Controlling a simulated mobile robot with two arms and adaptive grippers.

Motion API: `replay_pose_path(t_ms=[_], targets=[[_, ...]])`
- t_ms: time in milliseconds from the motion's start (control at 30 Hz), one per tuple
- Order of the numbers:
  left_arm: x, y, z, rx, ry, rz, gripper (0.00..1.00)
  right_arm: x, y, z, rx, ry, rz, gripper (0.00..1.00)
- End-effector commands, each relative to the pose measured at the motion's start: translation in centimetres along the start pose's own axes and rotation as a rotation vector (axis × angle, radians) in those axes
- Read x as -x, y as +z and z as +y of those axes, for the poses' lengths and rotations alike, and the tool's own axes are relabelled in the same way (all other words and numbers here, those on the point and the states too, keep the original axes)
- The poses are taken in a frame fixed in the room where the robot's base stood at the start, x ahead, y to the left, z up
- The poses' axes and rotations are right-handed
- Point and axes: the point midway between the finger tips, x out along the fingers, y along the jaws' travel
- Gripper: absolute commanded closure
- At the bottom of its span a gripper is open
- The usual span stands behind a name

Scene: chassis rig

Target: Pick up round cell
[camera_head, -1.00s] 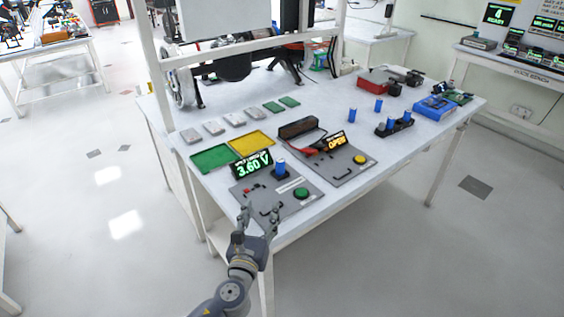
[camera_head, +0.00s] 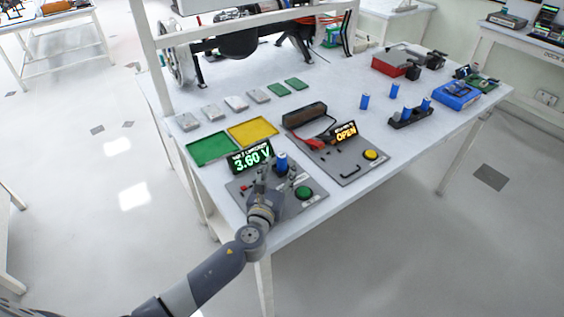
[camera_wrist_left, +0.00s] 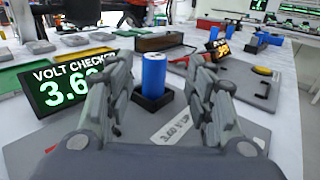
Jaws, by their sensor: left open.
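A blue round cell (camera_head: 281,162) stands upright in the black holder of the volt checker (camera_head: 317,197), whose display (camera_head: 250,157) reads 3.60 V. In the left wrist view the cell (camera_wrist_left: 153,75) stands in its black socket (camera_wrist_left: 152,103), beyond and between my open fingers. My left gripper (camera_head: 275,177) is open, low over the checker and close in front of the cell, with no grip on it. More blue round cells stand farther right: one on the table (camera_head: 364,101), another behind it (camera_head: 394,90), and others in a black holder (camera_head: 411,117). My right gripper is not in view.
A green tray (camera_head: 190,152) and a yellow tray (camera_head: 253,132) lie left of the checker. A second tester with an OPEN display (camera_head: 345,132) and yellow button (camera_head: 370,155) stands to its right. Grey blocks (camera_head: 236,103) lie behind. The table's middle is partly clear.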

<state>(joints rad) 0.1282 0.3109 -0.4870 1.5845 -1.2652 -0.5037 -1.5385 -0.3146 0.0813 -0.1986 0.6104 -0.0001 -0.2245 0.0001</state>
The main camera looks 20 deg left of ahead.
Motion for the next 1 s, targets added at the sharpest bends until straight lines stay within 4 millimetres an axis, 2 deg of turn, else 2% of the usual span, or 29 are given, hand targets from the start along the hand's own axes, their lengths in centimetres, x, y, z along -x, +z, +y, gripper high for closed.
replay_pose_path(t_ms=[200, 333, 467, 667, 900, 1000], targets=[[-2.9, 0.8, 0.7, -0.001, 0.002, -0.003, 0.51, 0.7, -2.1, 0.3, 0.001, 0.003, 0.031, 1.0], [-4.5, 0.5, 0.7, 0.0, 0.001, -0.001, 0.51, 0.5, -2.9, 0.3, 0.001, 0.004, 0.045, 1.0], [-5.2, 0.5, 0.7, 0.002, 0.0, -0.001, 0.51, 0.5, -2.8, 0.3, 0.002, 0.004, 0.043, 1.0], [-5.2, 0.5, 0.7, 0.001, 0.0, 0.0, 0.51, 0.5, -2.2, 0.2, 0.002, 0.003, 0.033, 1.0], [-5.2, 0.5, 0.7, 0.001, 0.0, 0.0, 1.0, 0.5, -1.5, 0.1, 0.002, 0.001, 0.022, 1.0], [-5.2, 0.6, 0.7, 0.0, 0.0, -0.001, 1.0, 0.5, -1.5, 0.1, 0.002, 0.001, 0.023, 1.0]])
